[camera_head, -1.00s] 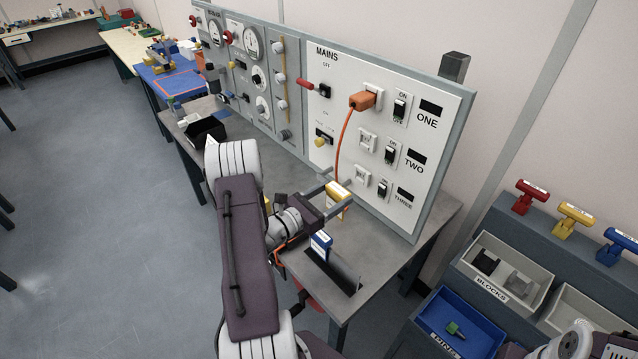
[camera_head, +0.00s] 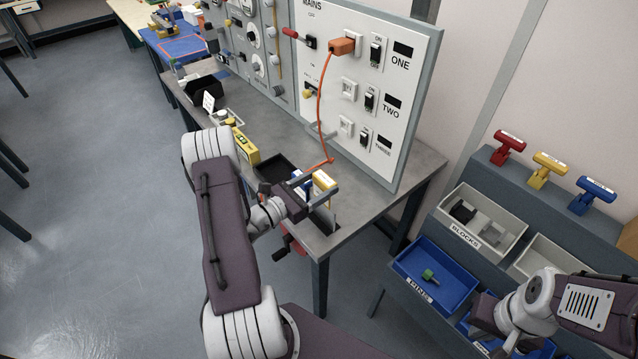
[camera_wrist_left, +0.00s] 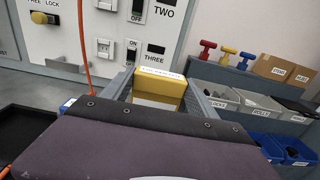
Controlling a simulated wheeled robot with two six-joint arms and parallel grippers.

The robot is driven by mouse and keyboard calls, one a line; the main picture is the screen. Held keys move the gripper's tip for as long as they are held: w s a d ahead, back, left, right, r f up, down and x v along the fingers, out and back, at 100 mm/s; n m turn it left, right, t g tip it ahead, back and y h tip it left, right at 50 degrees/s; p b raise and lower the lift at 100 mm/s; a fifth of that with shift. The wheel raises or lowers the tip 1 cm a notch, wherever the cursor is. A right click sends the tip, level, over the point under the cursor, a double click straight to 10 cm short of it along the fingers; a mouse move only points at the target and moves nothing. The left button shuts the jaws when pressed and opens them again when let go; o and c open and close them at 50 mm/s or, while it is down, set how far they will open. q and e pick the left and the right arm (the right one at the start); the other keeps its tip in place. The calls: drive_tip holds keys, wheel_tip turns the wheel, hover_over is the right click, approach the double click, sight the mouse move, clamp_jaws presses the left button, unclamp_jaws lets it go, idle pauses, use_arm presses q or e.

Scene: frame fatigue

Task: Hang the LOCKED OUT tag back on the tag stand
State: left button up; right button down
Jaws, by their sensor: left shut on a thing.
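The yellow tag (camera_head: 323,180) with a white label strip is between the fingers of my left gripper (camera_head: 319,187), which is shut on it above the near right end of the bench. In the left wrist view the tag (camera_wrist_left: 158,90) stands upright between the fingers; its printing is too small to read surely. A dark slotted holder (camera_head: 325,216), apparently the tag stand, is just below and partly hidden by the gripper. A blue and white tag (camera_head: 300,182) shows beside the gripper. My right gripper (camera_head: 488,335) is at the lower right, and its jaws are unclear.
The mains panel (camera_head: 350,90) rises behind, with an orange plug (camera_head: 343,46) and its cord hanging close to my left gripper. A black tray (camera_head: 276,168) and a yellow box (camera_head: 243,147) lie to the left. Bins (camera_head: 435,272) stand at the right.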

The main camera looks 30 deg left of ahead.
use_arm(q)
drive_tip(key=f+b, duration=0.4)
drive_tip(key=f, duration=0.1)
drive_tip(key=shift+a+f, duration=0.2)
drive_tip(key=shift+f, duration=1.7)
idle(1.4)
drive_tip(key=o, duration=1.2)
drive_tip(key=b+v, duration=0.1)
drive_tip(key=v, duration=0.8)
drive_tip(key=shift+d, duration=0.1)
